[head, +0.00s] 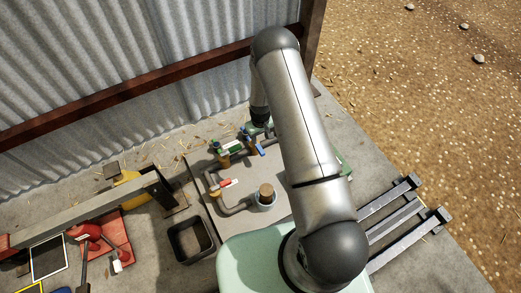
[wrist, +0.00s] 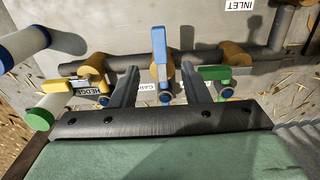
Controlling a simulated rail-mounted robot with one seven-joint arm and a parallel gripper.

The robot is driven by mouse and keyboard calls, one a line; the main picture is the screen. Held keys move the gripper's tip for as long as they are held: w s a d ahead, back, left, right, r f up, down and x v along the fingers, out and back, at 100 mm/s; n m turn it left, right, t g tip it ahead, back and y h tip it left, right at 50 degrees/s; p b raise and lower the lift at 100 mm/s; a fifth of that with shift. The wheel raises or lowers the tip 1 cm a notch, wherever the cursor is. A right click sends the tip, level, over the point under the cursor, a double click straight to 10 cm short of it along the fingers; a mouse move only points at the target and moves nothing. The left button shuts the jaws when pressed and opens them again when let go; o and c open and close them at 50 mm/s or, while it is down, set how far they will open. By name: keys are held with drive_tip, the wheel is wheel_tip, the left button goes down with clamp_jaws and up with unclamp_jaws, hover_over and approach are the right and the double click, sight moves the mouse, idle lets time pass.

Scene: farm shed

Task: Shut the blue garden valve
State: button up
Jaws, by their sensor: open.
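The blue garden valve lever (wrist: 159,42) stands upright in the wrist view, across the long main pipe (wrist: 205,57). Its brass-coloured body (wrist: 153,73) sits below it, and the label beneath is partly hidden by a finger. My gripper (wrist: 160,68) is open, one finger on each side of the blue valve, with no clear contact visible. In the head view the blue lever (head: 258,148) shows beside my arm. My gripper (head: 260,124) is mostly hidden there by the arm.
A yellow lever (wrist: 67,85) by the HEDGE label is left of my fingers, and a green lever (wrist: 214,73) is close on the right; both lie sideways. A red lever (head: 227,183) and a round pot (head: 266,196) stand nearer in the head view. A corrugated wall (head: 90,65) rises behind.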

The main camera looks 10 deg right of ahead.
sight(261, 149)
wheel_tip(261, 149, down, 9)
drive_tip(key=shift+b, duration=1.25)
clamp_jaws()
